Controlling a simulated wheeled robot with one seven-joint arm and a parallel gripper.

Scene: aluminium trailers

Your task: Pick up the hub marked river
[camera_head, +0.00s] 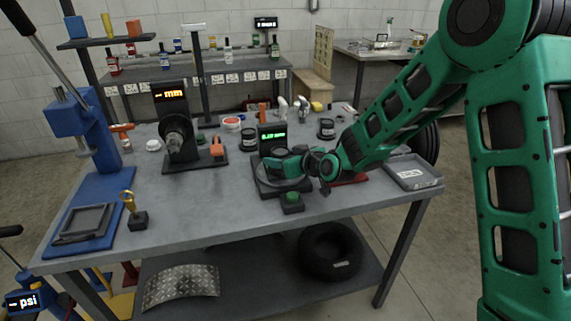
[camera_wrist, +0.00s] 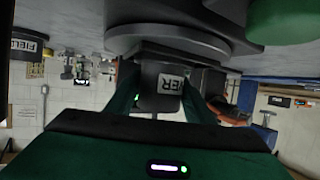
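In the wrist view, which looks upside down, a dark hub (camera_wrist: 160,90) sits between my two green fingers. Its white label reads "VER", with the start of the word out of sight. It appears to rest on a round grey scale plate (camera_wrist: 170,45). My gripper (camera_wrist: 163,98) has one finger along each side of the hub, and I cannot tell whether they press on it. In the head view my gripper (camera_head: 296,166) is low over the scale (camera_head: 270,187) and hides the hub. The scale's display (camera_head: 272,138) shows green digits.
Other dark labelled hubs stand behind the scale, at left (camera_head: 249,138) and right (camera_head: 326,129). A green button box (camera_head: 292,203) is in front. A grey tray (camera_head: 412,172) lies at right, a gauge stand (camera_head: 180,140) at left. The front-middle bench top is clear.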

